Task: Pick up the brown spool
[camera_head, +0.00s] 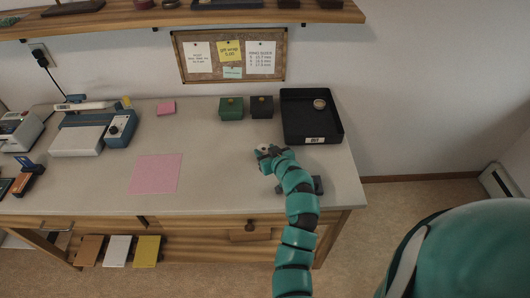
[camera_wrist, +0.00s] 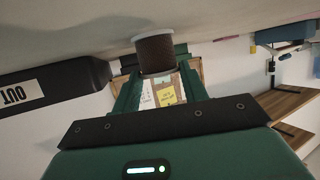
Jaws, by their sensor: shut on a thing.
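The brown spool (camera_wrist: 155,54), a dark brown cylinder with pale end flanges, sits between the two green fingers of my gripper (camera_wrist: 156,57) in the wrist view. The gripper is shut on it. The wrist picture is upside down, with the worktop along the top; the spool is at or close to the worktop, and I cannot tell if it touches. In the head view my gripper (camera_head: 265,152) is low over the worktop, left of and in front of the black tray. Only a small pale part of the spool (camera_head: 264,147) shows there.
The black OUT tray (camera_head: 287,137) holds a small round item (camera_head: 319,104). A green box (camera_head: 231,108) and a black box (camera_head: 262,107) stand behind my gripper. A dark object (camera_head: 317,184) lies beside my arm. A pink sheet (camera_head: 155,173) lies left on otherwise clear worktop (camera_head: 215,160).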

